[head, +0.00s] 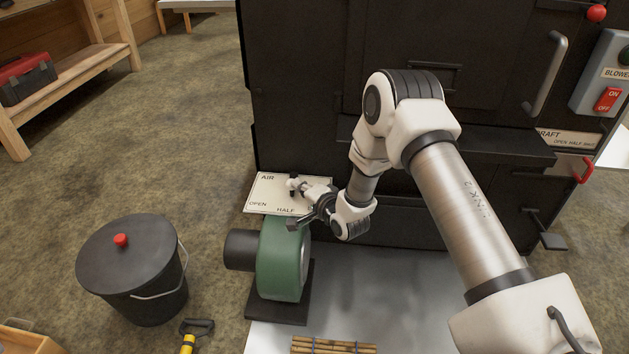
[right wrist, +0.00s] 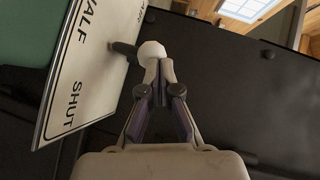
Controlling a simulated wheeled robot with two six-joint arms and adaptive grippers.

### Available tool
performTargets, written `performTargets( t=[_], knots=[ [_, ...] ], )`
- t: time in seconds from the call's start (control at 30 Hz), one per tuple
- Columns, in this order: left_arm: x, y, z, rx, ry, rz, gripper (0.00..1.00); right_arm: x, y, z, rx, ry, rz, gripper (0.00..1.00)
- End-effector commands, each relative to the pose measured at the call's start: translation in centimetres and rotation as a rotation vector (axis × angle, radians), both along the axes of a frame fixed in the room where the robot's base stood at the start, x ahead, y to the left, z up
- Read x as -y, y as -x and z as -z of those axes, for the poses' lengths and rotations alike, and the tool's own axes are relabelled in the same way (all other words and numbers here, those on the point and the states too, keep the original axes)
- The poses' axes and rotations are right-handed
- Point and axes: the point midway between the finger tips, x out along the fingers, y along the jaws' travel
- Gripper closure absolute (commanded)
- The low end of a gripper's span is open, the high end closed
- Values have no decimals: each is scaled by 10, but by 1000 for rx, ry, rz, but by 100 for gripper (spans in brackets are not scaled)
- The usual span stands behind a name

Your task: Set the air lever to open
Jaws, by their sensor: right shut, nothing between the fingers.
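The white AIR plate (head: 262,191) lies low at the front of the black evaporator, with OPEN at its left and HALF at its middle. In the right wrist view the plate (right wrist: 98,75) shows HALF and SHUT. The air lever is dark with a pale round knob (right wrist: 152,51); in the head view the knob (head: 292,184) is over the plate's middle. I cannot tell exactly which mark it points to. My right gripper (right wrist: 162,80) is shut and empty, its fingertips at the knob, touching or nearly so. My left gripper is out of view.
A green blower (head: 280,262) stands just in front of the plate. A lidded black bucket (head: 135,265) is at left on the floor. The draft lever's red handle (head: 585,170) and blower switch box (head: 604,85) are at right. Floor beyond the bucket is clear.

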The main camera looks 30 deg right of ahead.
Motion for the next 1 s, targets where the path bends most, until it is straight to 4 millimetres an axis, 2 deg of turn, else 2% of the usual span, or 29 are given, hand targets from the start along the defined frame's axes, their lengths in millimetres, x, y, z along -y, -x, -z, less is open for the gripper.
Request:
performTargets(
  t=[0.1,0.37,0.7,1.0],
  knots=[
    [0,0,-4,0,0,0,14,-15,-6,-1,0,1,6,100],
    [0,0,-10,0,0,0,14,-42,-23,-2,3,2,256,100],
    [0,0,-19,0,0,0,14,-60,-46,-1,1,-2,260,100],
    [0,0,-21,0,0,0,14,-66,-58,0,0,-2,260,100]
  ],
)
